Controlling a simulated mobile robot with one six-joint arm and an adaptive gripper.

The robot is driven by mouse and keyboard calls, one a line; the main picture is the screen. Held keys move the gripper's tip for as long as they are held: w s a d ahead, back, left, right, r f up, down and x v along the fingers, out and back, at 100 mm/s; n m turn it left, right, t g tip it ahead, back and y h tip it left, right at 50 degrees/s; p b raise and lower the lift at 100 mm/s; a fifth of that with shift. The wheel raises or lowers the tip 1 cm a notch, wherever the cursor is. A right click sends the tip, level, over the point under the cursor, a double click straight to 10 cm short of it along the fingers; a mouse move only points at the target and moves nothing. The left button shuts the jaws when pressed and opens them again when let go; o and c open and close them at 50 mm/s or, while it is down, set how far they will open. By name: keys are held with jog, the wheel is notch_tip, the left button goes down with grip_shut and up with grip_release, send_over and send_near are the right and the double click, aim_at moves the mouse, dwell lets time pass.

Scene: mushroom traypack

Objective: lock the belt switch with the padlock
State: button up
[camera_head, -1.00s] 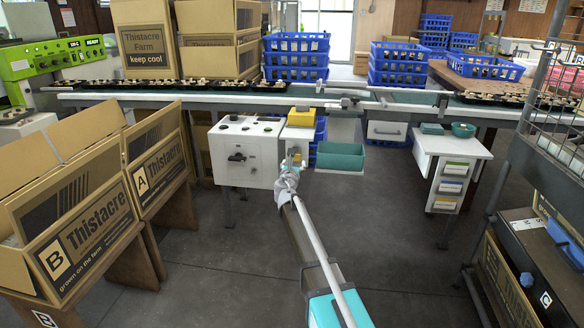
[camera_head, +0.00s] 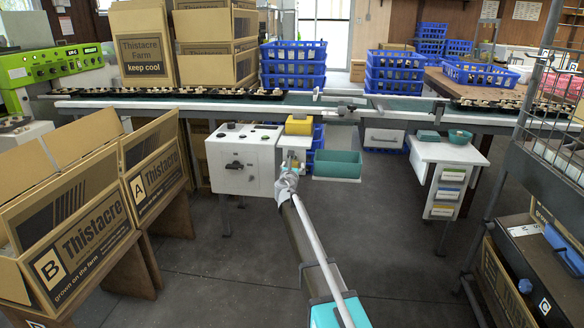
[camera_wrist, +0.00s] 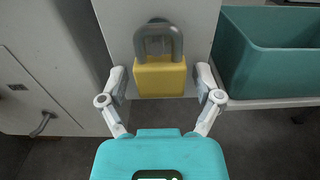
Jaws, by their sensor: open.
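The padlock (camera_wrist: 160,77) has a yellow body and a grey shackle. In the wrist view it hangs upright by its shackle on a pale panel. My gripper (camera_wrist: 160,88) is open, with one finger on each side of the padlock body; I cannot tell whether either touches it. In the head view my gripper (camera_head: 288,180) is at the front of the small stand right of the white control box, and the padlock is too small to make out surely. The belt switch (camera_head: 235,166) is a dark rotary handle on the front of the white control box (camera_head: 262,168).
A teal bin (camera_head: 338,165) stands right of the padlock panel; it also shows in the wrist view (camera_wrist: 240,70). A yellow block (camera_head: 298,125) sits above the panel. The conveyor (camera_head: 180,104) runs behind. Cardboard boxes stand at left, a wire rack at right. Floor between is clear.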

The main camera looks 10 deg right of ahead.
jog(key=c, duration=0.8)
jog(key=shift+s+r+p, duration=0.1)
jog(key=shift+r+p, duration=0.45)
jog(key=shift+s, duration=0.15)
jog(key=v, duration=0.7)
dwell(1.7)
